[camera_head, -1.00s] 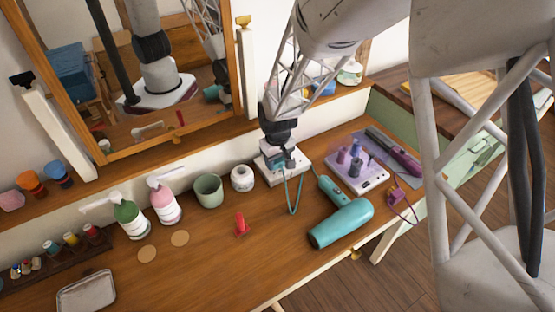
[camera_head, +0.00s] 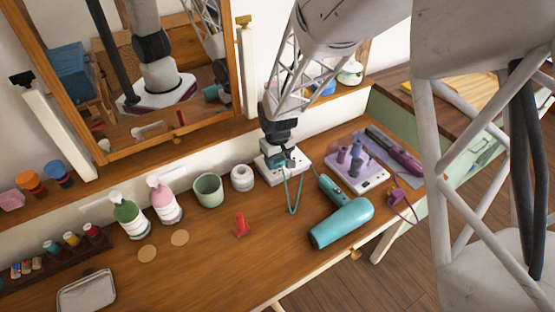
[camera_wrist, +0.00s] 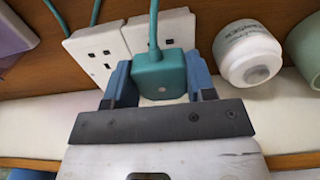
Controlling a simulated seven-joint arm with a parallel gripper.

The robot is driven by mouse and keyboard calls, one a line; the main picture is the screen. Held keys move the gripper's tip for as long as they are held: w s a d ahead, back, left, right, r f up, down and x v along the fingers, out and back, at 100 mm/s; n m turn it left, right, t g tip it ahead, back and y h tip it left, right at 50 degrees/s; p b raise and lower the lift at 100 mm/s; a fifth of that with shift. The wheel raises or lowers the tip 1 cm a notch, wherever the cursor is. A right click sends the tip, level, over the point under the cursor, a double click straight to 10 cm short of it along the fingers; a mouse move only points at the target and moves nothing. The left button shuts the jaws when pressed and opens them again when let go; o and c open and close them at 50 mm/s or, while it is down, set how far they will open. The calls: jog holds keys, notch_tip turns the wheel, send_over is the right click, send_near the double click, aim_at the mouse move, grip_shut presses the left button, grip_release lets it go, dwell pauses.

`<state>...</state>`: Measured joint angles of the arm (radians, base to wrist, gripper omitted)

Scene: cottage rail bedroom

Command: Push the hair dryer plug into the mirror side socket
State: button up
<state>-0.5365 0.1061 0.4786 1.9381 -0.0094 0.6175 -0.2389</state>
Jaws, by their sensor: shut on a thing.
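The teal plug (camera_wrist: 160,76) is between the two blue fingers of my gripper (camera_wrist: 162,84), which is shut on it. The plug sits over the right-hand socket (camera_wrist: 128,36) of a white double outlet and hides most of that socket's face. I cannot tell whether its pins are in the holes. The left-hand socket (camera_wrist: 97,50) is bare. The teal hair dryer (camera_head: 342,222) lies on the dresser top, with its teal cord (camera_head: 291,198) looping toward the plug. In the head view my gripper (camera_head: 280,155) is over the white outlet block (camera_head: 268,171) below the mirror.
A white jar (camera_head: 242,178) and green cup (camera_head: 208,190) stand left of the outlet. A clear purple holder with bottles and a styling iron (camera_head: 395,152) lie to its right. A purple plug (camera_head: 393,194) and red clip (camera_head: 240,225) are nearer the front.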

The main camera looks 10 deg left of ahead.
aim_at(278, 167)
jog(key=shift+f, duration=1.8)
dwell(0.8)
jog(key=o, duration=1)
jog(key=shift+r, duration=3.9)
